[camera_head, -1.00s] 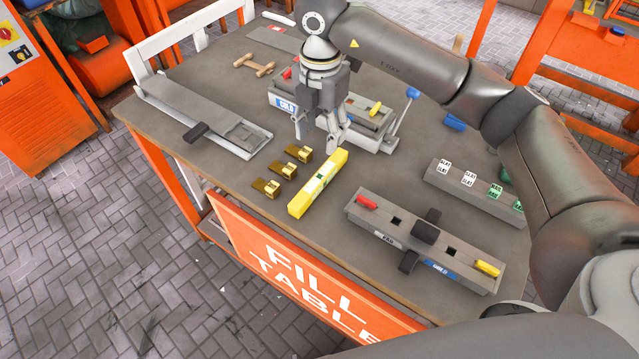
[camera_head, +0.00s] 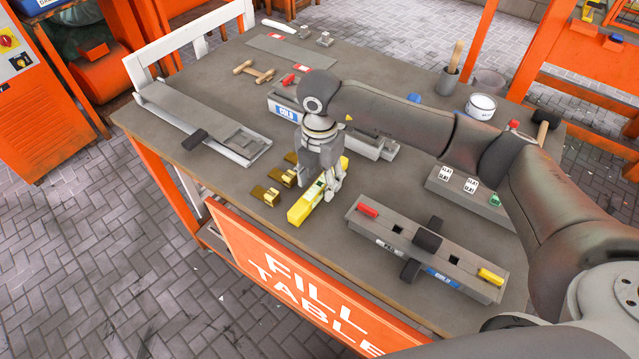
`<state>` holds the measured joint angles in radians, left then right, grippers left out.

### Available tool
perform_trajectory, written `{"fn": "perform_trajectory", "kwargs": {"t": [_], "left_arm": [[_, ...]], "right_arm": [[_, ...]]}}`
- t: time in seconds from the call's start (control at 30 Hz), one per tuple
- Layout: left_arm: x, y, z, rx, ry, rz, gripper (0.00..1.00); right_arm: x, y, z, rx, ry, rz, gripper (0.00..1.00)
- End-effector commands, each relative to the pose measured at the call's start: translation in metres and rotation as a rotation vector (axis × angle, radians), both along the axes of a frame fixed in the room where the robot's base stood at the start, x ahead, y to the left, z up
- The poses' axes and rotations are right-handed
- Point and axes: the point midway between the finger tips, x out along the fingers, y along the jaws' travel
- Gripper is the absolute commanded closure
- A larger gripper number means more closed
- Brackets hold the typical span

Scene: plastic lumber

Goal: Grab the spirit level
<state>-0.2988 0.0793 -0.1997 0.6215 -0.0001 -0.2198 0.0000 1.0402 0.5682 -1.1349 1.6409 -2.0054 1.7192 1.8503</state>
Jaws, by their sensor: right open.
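The yellow spirit level (camera_head: 305,209) lies flat on the table, left of the centre of the head view. My right gripper (camera_head: 318,190) points down over it, with its fingers apart at the level's middle part. One finger shows on each side of the level. The gripper covers part of the level's middle and far half, and I cannot tell whether the fingers touch it. My left gripper is out of view.
Several brass pieces (camera_head: 264,195) lie close to the left of the level. A long grey tray (camera_head: 205,120) is at left. The table's front edge is near.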

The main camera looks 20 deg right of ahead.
Motion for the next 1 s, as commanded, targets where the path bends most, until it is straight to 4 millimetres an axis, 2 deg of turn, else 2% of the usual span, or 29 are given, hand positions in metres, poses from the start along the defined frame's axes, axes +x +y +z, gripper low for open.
{"fn": "perform_trajectory", "kwargs": {"t": [0.17,0.4,0.8,1.0], "left_arm": [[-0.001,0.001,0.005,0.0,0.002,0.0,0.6],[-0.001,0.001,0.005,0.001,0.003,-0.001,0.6],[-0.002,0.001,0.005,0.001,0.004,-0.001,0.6],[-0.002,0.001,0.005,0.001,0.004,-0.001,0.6]], "right_arm": [[0.0,0.0,-0.018,0.0,0.0,0.0,0.5],[0.001,0.0,-0.02,0.0,-0.002,0.0,0.5],[0.001,0.0,-0.02,0.0,-0.002,0.0,1.0],[0.001,0.0,-0.02,0.0,-0.002,0.0,1.0]]}}
